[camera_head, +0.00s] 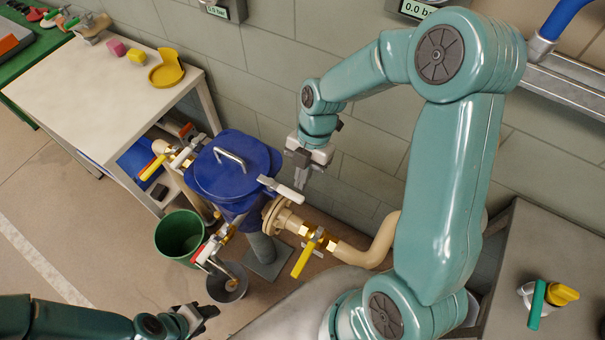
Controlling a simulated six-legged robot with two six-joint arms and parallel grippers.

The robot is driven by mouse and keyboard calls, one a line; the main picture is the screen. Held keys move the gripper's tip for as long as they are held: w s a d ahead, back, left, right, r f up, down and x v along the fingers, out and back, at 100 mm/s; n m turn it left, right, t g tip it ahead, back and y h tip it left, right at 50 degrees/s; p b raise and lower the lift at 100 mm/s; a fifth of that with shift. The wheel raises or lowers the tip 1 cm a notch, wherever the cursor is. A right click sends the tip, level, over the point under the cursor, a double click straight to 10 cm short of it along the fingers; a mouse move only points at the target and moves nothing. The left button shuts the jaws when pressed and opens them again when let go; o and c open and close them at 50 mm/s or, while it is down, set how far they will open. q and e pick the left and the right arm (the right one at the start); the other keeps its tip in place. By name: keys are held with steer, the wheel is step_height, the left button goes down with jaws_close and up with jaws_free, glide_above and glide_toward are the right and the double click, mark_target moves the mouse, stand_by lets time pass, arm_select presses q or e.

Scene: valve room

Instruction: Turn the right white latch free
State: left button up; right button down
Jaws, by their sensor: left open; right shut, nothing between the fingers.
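The right white latch (281,188) is a pale bar at the right edge of the blue lid (225,170). It slants down to the right, and its outer end lies close to my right gripper (299,181). The lid has a metal loop handle (230,159) and covers a blue vessel. My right gripper points down, shut and empty, beside the latch's outer end. I cannot tell whether its fingers touch the latch. My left gripper (207,317) is open and empty at the bottom left, well away from the lid.
A flanged pipe (276,215) with a yellow-handled valve (303,260) leaves the vessel at right. A red-handled valve (207,252) sits above a grey bucket (228,283). A green bucket (180,237) and white table (95,85) are at left; the wall is close behind.

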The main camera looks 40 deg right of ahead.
arm_select(q)
steer(key=shift+d+f, duration=0.1)
steer(key=shift+f, duration=0.1)
arm_select(e)
steer(key=shift+a, duration=0.1)
arm_select(q)
steer(key=shift+d, duration=0.1)
arm_select(e)
steer(key=shift+s, duration=0.15)
